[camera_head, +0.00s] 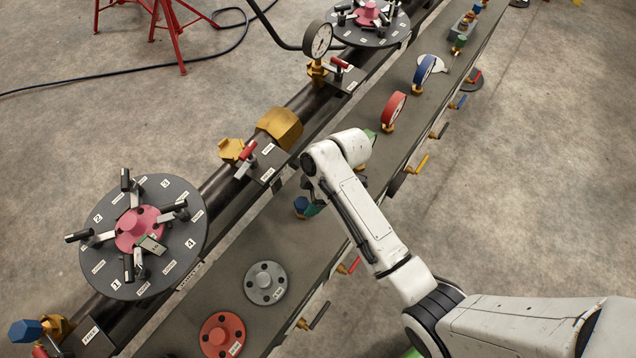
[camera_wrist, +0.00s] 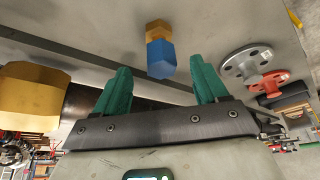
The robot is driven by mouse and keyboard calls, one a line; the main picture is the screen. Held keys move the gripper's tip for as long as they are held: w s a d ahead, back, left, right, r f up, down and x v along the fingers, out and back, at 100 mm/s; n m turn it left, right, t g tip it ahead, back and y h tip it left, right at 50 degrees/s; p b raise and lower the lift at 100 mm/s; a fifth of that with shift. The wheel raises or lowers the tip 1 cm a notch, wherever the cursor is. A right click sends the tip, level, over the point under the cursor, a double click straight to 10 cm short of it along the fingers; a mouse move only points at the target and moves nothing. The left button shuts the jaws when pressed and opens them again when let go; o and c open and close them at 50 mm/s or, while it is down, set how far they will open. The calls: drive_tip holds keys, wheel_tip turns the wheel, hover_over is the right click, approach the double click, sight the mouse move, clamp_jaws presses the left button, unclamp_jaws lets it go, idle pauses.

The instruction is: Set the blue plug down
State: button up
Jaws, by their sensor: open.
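The blue plug (camera_wrist: 161,60), a blue hexagonal head with a brass end, shows in the wrist view between and just beyond my fingertips. Its brass end points away from my gripper, toward the grey bench surface, where it appears to stand. My gripper (camera_wrist: 162,70) is open, with a clear gap between the plug and each teal finger. In the head view the blue plug (camera_head: 301,204) is over the long grey bench (camera_head: 237,250), beside my gripper (camera_head: 311,208); my arm hides part of the gripper. A second blue plug (camera_head: 25,331) sits on a brass fitting at lower left.
A grey flange (camera_head: 265,283) and a red flange (camera_head: 222,335) lie on the bench nearer the front. A dark pipe with a brass hex fitting (camera_head: 280,125) runs alongside. Valve handles stick out from the bench's right edge.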

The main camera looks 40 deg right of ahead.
drive_tip(key=v, duration=0.7)
drive_tip(key=s+d+m+h, duration=0.2)
drive_tip(key=s+m, duration=0.4)
drive_tip(key=s, duration=0.5)
drive_tip(key=s+d+m+g+h+b, duration=0.1)
drive_tip(key=s+d+m+h, duration=0.1)
drive_tip(key=s+m, duration=0.5)
drive_tip(key=shift+s+d, duration=0.5)
drive_tip(key=shift+s, duration=1.4)
